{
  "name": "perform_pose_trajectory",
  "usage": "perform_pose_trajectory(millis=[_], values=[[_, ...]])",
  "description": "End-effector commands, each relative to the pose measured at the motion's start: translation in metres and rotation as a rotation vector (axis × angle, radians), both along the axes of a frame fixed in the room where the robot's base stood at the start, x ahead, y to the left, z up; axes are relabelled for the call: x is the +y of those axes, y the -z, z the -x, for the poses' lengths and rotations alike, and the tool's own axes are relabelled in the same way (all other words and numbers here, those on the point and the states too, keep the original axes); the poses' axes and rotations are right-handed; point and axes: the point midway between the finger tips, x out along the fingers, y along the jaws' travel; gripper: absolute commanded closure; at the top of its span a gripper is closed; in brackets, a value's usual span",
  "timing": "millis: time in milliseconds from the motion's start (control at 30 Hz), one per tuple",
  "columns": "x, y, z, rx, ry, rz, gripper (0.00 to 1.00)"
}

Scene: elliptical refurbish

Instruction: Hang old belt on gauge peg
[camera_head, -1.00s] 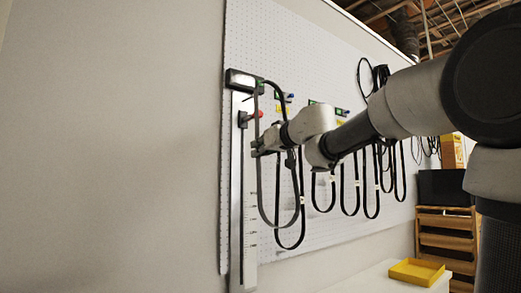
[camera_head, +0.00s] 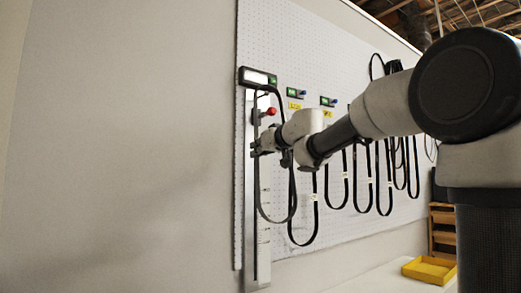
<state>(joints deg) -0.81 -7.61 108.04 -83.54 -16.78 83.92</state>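The old belt (camera_head: 257,190) is a black loop hanging long and narrow in front of the gauge. The gauge (camera_head: 249,240) is a tall pale strip with a printed scale and a dark box (camera_head: 257,77) at its top. A red-ended peg (camera_head: 270,112) sticks out below the box. My gripper (camera_head: 260,147) is at the belt's upper part, just below the red peg, and seems to hold the belt. Its fingers are small and dark here, so their closure is hard to see. I cannot tell whether the belt's top passes over the peg.
A white pegboard (camera_head: 330,215) carries several hanging black belts (camera_head: 361,185) to the right, some behind my arm. Small green-lit labels (camera_head: 296,92) sit above them. A yellow tray (camera_head: 430,270) lies on a white surface at lower right. The left wall is bare.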

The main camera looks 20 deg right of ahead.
Motion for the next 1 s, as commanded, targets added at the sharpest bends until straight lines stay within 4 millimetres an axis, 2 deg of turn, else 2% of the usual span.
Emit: perform_pose_trajectory(millis=[400,600,1000], values=[[0.009,0.002,-0.027,0.001,0.0,0.0,1.0],[0.012,0.01,-0.035,0.001,-0.001,-0.001,1.0],[0.012,0.021,-0.038,0.001,0.001,0.0,1.0]])
